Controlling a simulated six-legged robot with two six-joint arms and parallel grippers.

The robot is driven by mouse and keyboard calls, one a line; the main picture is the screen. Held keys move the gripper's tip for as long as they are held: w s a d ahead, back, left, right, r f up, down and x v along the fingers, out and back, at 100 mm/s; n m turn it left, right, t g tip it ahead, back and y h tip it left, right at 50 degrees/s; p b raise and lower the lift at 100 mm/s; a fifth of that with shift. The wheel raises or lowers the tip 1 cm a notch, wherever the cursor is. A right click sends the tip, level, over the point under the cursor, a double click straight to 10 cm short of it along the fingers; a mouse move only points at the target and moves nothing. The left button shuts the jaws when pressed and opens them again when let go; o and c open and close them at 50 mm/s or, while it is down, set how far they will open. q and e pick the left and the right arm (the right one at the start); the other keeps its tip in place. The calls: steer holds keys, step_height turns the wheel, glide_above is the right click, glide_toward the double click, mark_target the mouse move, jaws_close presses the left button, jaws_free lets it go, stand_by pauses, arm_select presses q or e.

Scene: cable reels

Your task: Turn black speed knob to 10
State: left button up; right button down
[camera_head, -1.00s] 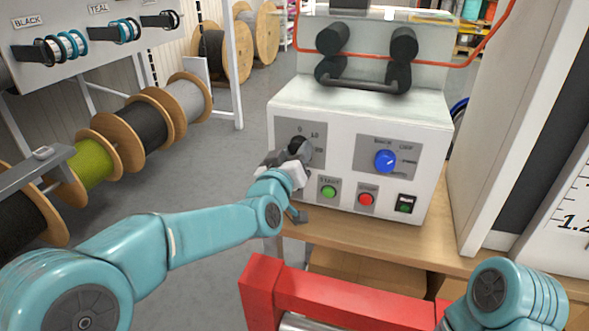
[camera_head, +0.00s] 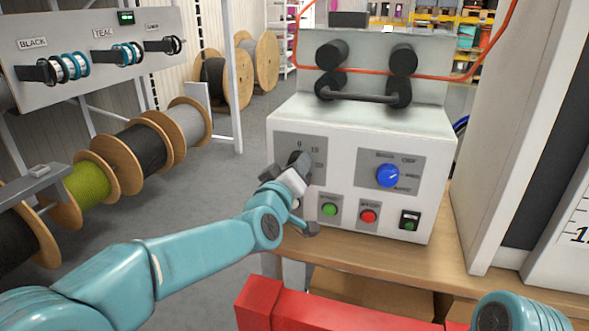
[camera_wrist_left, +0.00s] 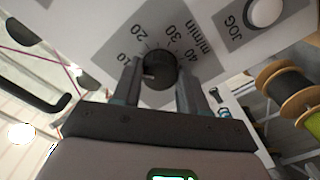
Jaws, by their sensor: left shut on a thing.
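The black speed knob (camera_head: 302,159) is on the grey scale plate at the left of the white control box's front. My left gripper (camera_head: 290,176) is at the knob and partly covers it. In the left wrist view the knob (camera_wrist_left: 160,70) sits between the two fingers of my left gripper (camera_wrist_left: 158,82), which are shut on it. The scale plate (camera_wrist_left: 178,30) reads 10, 20, 30, 40 and m/min. A pale mark shows at the knob's left side, below the 10; its exact reading is hard to tell. My right gripper is out of view.
The white control box (camera_head: 350,125) carries a blue knob (camera_head: 387,175), a green button (camera_head: 329,209), a red button (camera_head: 368,216) and a small switch (camera_head: 409,220). It stands on a wooden bench (camera_head: 400,268). A red frame (camera_head: 330,308) is in front. Cable reels (camera_head: 140,147) stand at left.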

arm_select(q)
steer(key=o, duration=1.1)
steer(key=shift+c, duration=0.2)
steer(key=b+v, duration=0.1)
steer(key=v, duration=1.5)
steer(key=shift+s, duration=0.2)
